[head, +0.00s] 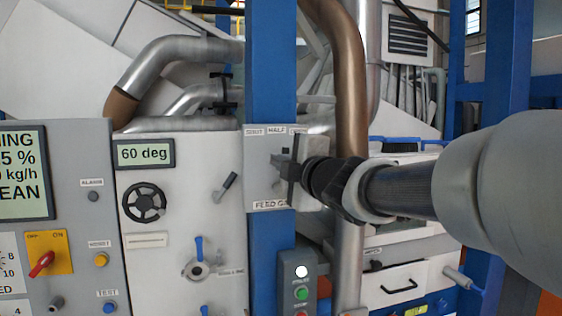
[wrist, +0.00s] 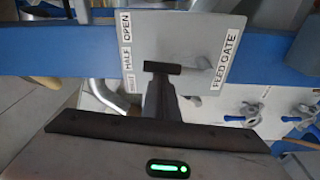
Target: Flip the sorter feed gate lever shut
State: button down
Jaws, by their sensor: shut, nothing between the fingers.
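The feed gate plate (head: 262,155) is a grey panel on the blue post, with SHUT, HALF and OPEN labels along its top and FEED GATE at its bottom. It appears turned sideways in the wrist view (wrist: 205,35). A dark bar that looks like the lever (wrist: 175,67) lies across the plate, its label-side end roughly level with HALF to SHUT; the exact setting is unclear. My gripper (wrist: 160,82) is shut and empty, its fingertips at or very near this bar. Contact cannot be told. In the head view my gripper (head: 292,172) reaches in from the right and hides part of the plate.
A white cabinet with a black handwheel (head: 145,202) and a small lever (head: 227,186) stands left of the plate. A button box (head: 299,285) is below it. A brown pipe (head: 348,80) runs down close behind my wrist.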

jog(key=shift+w+d+f+m+t, duration=0.1)
jog(key=shift+w+d+m+t, duration=0.1)
jog(key=shift+d+m, duration=0.55)
jog(key=shift+w+d+f+m+t, duration=0.15)
jog(key=shift+d+m, duration=0.4)
jog(key=shift+m, duration=0.35)
jog(key=shift+w+d+m+t, duration=0.1)
jog(key=shift+w+d+m, duration=0.1)
jog(key=shift+d+m, duration=0.55)
jog(key=a+r, duration=0.1)
jog(key=a+r+p, duration=0.1)
jog(key=a, duration=0.1)
jog(key=shift+a+r, duration=0.25)
jog(key=shift+r, duration=0.05)
jog(key=v, duration=1)
jog(key=shift+b, duration=0.4)
jog(key=shift+s+a+f, duration=0.1)
